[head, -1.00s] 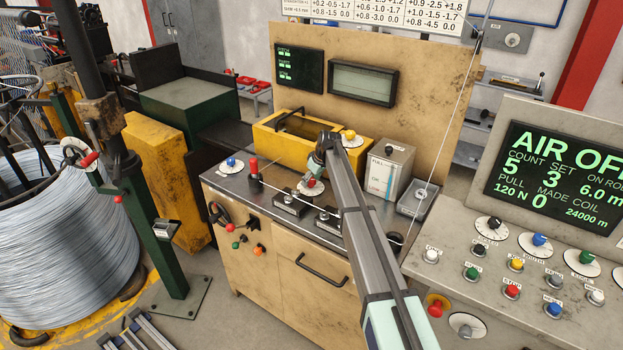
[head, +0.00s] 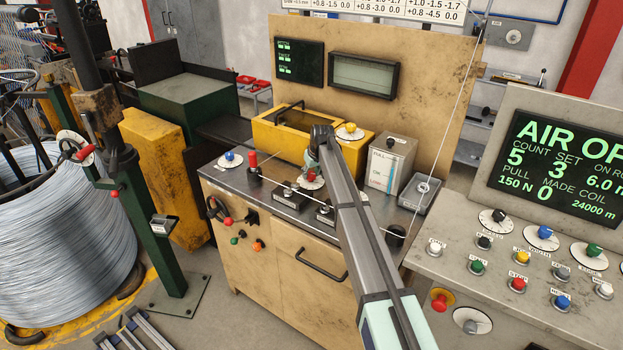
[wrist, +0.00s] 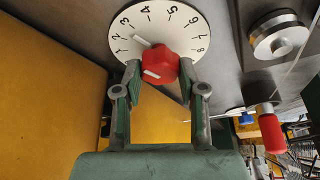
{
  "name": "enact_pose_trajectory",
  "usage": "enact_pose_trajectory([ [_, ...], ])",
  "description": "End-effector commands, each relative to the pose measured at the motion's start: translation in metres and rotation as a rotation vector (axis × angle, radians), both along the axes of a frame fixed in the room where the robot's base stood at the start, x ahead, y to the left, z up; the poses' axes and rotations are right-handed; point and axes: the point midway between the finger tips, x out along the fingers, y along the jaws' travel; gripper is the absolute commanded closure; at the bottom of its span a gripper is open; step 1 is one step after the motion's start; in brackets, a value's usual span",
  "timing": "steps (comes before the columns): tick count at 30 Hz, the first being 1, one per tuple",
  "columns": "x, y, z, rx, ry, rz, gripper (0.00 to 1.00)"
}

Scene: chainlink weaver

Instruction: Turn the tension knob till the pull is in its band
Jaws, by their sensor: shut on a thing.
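The red tension knob (wrist: 160,66) sits on a white round dial (wrist: 178,20) numbered 1 to 8 in the wrist view. My gripper (wrist: 159,76) has one finger on each side of the knob and is shut on it. A white line shows on the knob, and a white pointer lies over the dial between the low numbers and the knob. In the head view the dial (head: 303,184) lies on the bench top, with my gripper (head: 312,171) over it. The screen (head: 560,175) reads PULL 150 N and "AIR OF", cut off by the picture's edge.
A red-topped post (head: 252,162) and a blue knob (head: 230,157) stand left of my gripper. A yellow housing (head: 275,135) is behind, with a tin (head: 390,160) to the right. A thin wire crosses in front of the backboard. A large wire coil (head: 50,240) stands at left.

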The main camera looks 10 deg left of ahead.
Motion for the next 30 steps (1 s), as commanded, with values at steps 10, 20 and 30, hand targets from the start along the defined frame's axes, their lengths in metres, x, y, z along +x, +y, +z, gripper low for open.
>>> enact_pose_trajectory([
  [10, -0.0007, 0.0001, -0.0011, 0.0, 0.002, -0.116, 0.95],
  [20, -0.0008, 0.0002, -0.0009, 0.001, 0.003, -0.114, 0.35],
  [30, -0.0021, -0.0005, 0.0042, 0.001, 0.001, -0.113, 0.35],
])
